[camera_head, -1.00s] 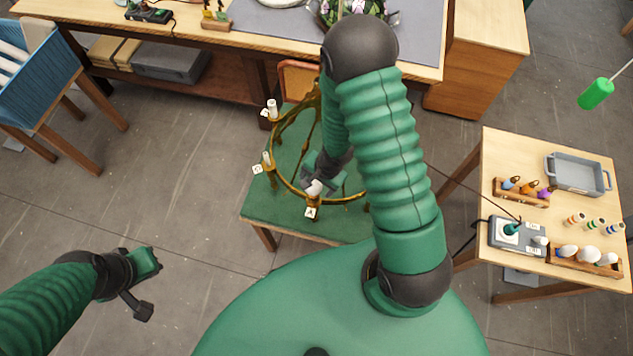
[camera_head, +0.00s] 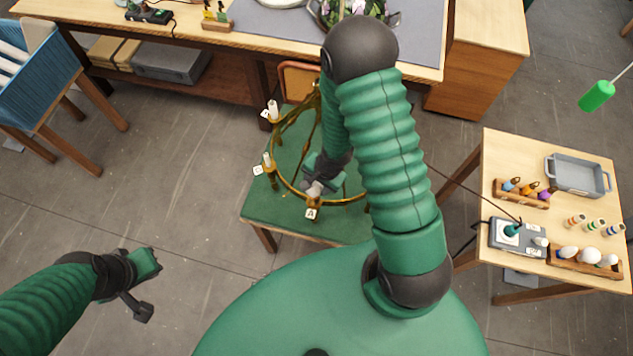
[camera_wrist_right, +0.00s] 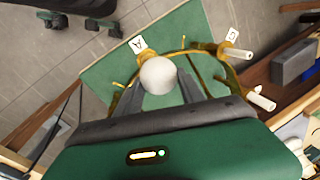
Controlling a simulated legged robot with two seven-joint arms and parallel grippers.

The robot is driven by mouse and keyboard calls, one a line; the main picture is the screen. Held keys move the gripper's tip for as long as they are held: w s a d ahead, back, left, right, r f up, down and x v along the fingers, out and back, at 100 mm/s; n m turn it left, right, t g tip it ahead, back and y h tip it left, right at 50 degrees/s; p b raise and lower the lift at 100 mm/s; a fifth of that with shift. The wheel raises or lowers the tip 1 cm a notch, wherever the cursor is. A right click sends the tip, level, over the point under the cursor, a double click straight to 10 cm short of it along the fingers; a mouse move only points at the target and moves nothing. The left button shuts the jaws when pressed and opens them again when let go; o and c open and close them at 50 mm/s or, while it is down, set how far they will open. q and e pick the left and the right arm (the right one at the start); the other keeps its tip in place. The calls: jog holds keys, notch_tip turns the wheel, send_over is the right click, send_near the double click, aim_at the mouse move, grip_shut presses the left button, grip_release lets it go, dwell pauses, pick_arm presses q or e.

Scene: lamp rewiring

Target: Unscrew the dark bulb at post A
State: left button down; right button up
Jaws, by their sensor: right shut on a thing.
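The brass lamp ring (camera_head: 280,183) stands on the green-topped table (camera_head: 262,222). Post A's label (camera_head: 311,214) is at the ring's near side, and the label also shows in the right wrist view (camera_wrist_right: 138,44). My right gripper (camera_head: 315,188) is at post A. In the right wrist view its fingers (camera_wrist_right: 160,88) are closed around a pale round bulb (camera_wrist_right: 158,75).
The post labelled C (camera_head: 258,170) and another candle-like post (camera_head: 272,110) stand on the ring's left. The right side table (camera_head: 490,170) holds a grey tray (camera_head: 578,176), a bulb rack (camera_head: 583,264) and a tester box (camera_head: 517,236). Open floor lies at left.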

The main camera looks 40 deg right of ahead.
jog(key=n+p, duration=0.2)
jog(key=p, duration=0.1)
jog(key=n+p, duration=0.3)
jog(key=r+n+g+y+p, duration=0.1)
jog(key=n+p, duration=0.1)
jog(key=p, duration=0.2)
jog(key=shift+w, duration=0.3)
jog(key=shift+f+n, duration=0.25)
jog(key=shift+n, duration=0.15)
jog(key=shift+w+f, duration=0.1)
jog(key=shift+f, duration=0.1)
jog(key=shift+a, duration=0.1)
